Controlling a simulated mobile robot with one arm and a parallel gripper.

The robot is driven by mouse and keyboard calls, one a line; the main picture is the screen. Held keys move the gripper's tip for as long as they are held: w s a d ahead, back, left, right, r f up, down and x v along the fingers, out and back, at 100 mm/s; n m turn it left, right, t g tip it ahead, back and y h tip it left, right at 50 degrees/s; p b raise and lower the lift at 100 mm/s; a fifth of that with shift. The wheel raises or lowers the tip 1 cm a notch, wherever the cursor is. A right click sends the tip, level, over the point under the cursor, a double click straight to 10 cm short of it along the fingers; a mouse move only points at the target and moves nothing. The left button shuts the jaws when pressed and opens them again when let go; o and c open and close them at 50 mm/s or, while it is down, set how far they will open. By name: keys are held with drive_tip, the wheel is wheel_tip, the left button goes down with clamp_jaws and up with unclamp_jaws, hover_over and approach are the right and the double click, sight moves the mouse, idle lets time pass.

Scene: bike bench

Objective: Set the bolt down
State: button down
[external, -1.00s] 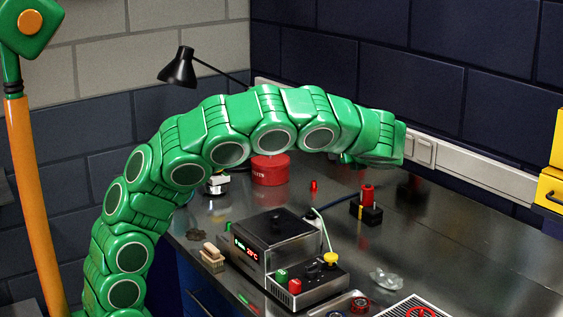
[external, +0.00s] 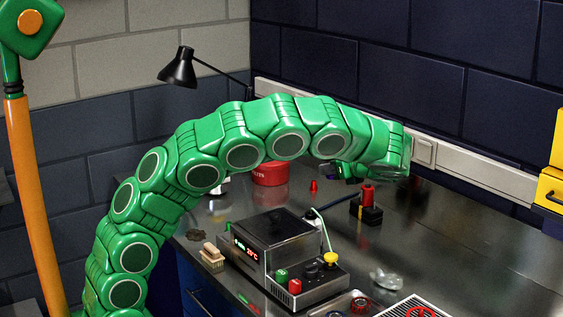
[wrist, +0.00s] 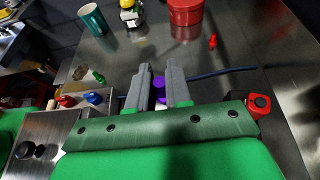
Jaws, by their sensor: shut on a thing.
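My gripper (wrist: 159,68) shows in the wrist view with two grey fingers close together. They are shut on a small purple piece, which appears to be the bolt (wrist: 159,88). Only its purple part shows clearly between the fingers; the rest is hidden or too dark to make out. In the external view my gripper (external: 345,172) hangs at the far end of my green arm, over the back of the metal bench (external: 450,240). The bolt cannot be made out clearly there. I cannot tell whether it touches the bench.
A red tin (external: 270,173) and a small red piece (external: 314,186) stand near the gripper. A black block with a red top (external: 367,205) is just right. A heater box (external: 275,240) and button box (external: 310,283) lie in front. The right side of the bench is fairly clear.

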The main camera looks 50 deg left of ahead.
hover_over(330, 234)
wheel_tip(330, 234, down, 7)
drive_tip(key=shift+a+r, duration=0.2)
drive_tip(key=shift+f, duration=4.75)
drive_tip(key=shift+f, duration=0.2)
drive_tip(key=c, duration=1)
unclamp_jaws()
drive_tip(key=shift+c, duration=0.2)
drive_tip(key=shift+d, duration=0.1)
drive_tip(key=shift+v, duration=3.85)
